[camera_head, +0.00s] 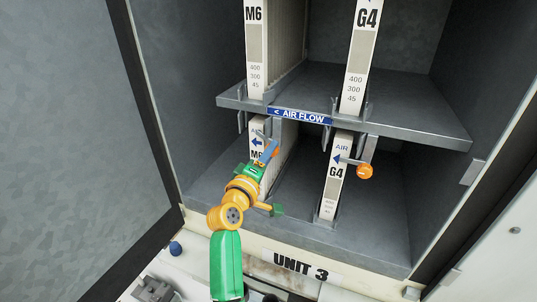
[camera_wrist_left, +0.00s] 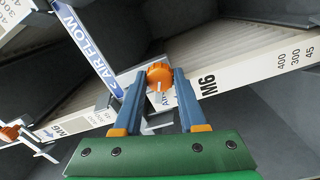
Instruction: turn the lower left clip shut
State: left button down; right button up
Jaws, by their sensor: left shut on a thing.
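The lower left clip's orange knob (camera_wrist_left: 159,76) shows between my left gripper's blue fingers in the left wrist view. My left gripper (camera_head: 269,151) is shut on this knob, in front of the lower left filter marked M6 (camera_head: 258,131) in the head view. The clip's grey metal arm (camera_wrist_left: 158,122) shows partly behind the fingers in the wrist view; its exact angle is hard to tell. In the head view, the gripper and wrist cover most of the clip and part of the filter's label. My right gripper is not in view.
The lower right filter marked G4 (camera_head: 334,173) has a clip with an orange knob (camera_head: 364,171) hanging to its right. Above is a grey shelf with an AIR FLOW sign (camera_head: 300,115). The open cabinet door (camera_head: 70,150) stands at the left.

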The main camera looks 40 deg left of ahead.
pick_arm(q)
jog(key=shift+n, duration=2)
jog(key=shift+c, duration=2.3)
grip_release()
